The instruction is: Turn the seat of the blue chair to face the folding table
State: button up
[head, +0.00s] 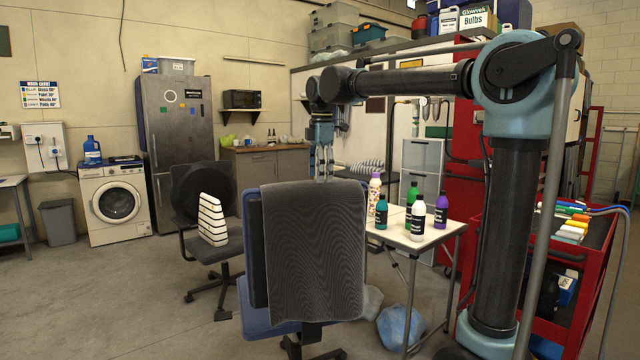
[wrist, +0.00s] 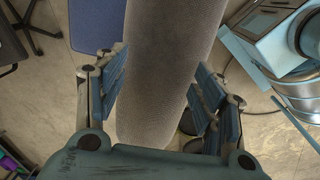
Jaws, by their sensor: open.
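The blue chair (head: 265,322) stands in the front middle of the head view, with a dark grey ribbed towel (head: 315,255) draped over its backrest. Its blue seat shows at the lower left of the backrest, on the side away from the folding table (head: 447,232). It also shows in the wrist view as a blue seat (wrist: 97,25) left of the towel. My gripper (head: 323,175) points down at the top of the backrest. In the wrist view my gripper (wrist: 160,85) is open, with its fingers on either side of the towel-covered backrest; contact cannot be told.
Several bottles, including a purple one (head: 441,212), stand on the folding table. A black office chair (head: 215,247) bearing a striped white stack (head: 212,220) is close behind on the left. A blue bag (head: 401,327) lies under the table. A red cart (head: 570,265) is right.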

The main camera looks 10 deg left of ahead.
jog(key=shift+w+f, duration=0.1)
jog(key=shift+f, duration=1.4)
grip_shut()
